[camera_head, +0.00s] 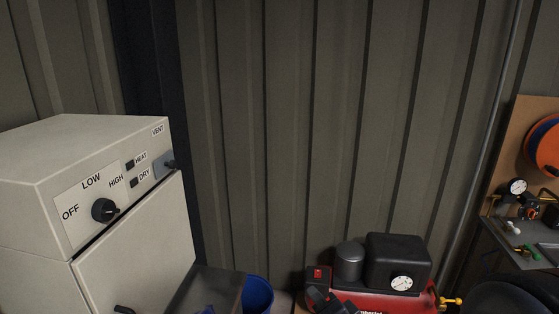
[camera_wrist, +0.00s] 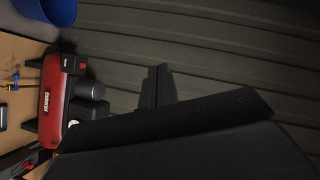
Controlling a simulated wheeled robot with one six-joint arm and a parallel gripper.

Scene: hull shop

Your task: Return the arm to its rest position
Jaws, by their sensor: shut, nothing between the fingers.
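My gripper (camera_wrist: 158,86) shows in the wrist view as dark fingers standing close together, shut with nothing held. A wide dark surface fills the lower middle and right of that view. The gripper points toward the ribbed wall and is apart from the red compressor (camera_wrist: 55,105), which lies to its left in the picture.
In the head view, a pale cabinet (camera_head: 130,235) with a control knob (camera_head: 104,210) stands left. The red compressor (camera_head: 385,303), a blue bin (camera_head: 258,295) and a pegboard (camera_head: 515,150) stand along the ribbed metal wall (camera_head: 290,130). The bin also shows in the wrist view (camera_wrist: 60,10).

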